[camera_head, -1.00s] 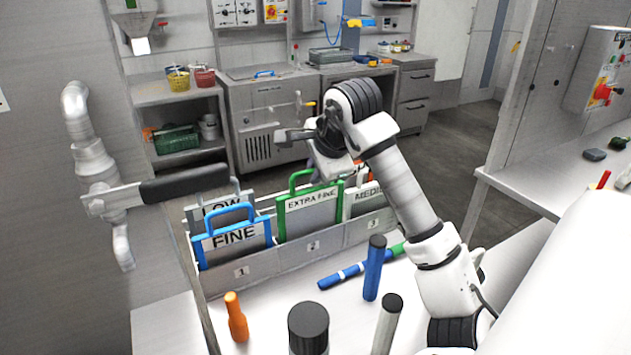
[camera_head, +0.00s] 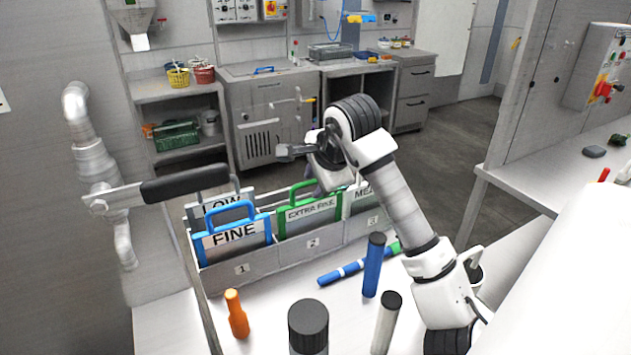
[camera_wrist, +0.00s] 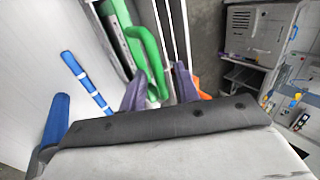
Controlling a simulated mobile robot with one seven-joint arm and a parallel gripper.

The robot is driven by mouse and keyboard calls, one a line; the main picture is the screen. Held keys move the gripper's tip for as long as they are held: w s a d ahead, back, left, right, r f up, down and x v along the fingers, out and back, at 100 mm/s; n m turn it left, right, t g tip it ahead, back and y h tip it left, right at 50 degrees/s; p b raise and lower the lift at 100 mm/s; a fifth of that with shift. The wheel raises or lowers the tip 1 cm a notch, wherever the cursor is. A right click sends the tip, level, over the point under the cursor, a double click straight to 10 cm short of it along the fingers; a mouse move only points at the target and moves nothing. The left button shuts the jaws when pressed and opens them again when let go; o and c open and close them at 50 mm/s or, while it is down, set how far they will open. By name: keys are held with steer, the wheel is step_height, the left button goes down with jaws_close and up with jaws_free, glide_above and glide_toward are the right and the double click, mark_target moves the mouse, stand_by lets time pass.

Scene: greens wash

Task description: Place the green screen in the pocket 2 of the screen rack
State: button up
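The green screen (camera_head: 309,214), labelled EXTRA FINE, stands upright in pocket 2 of the grey screen rack (camera_head: 312,251), its lower part hidden behind the front wall. Its green handle (camera_wrist: 150,50) runs between my fingers in the wrist view. My gripper (camera_wrist: 159,88) is open, with a purple fingertip on either side of the handle and a gap at the right finger. In the head view my gripper (camera_head: 322,182) is at the right end of the handle, partly hidden by my wrist.
The blue FINE screen (camera_head: 237,236) fills pocket 1, with a LOW screen (camera_head: 203,210) behind it. A MEDIUM screen (camera_head: 361,202) stands by pocket 3. A blue bottle (camera_head: 373,266), an orange bottle (camera_head: 236,314) and a blue stick (camera_head: 342,272) are in front.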

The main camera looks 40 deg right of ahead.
steer(key=b+v, duration=0.2)
steer(key=v, duration=0.9)
steer(key=shift+s+r, duration=0.15)
steer(key=shift+r, duration=0.15)
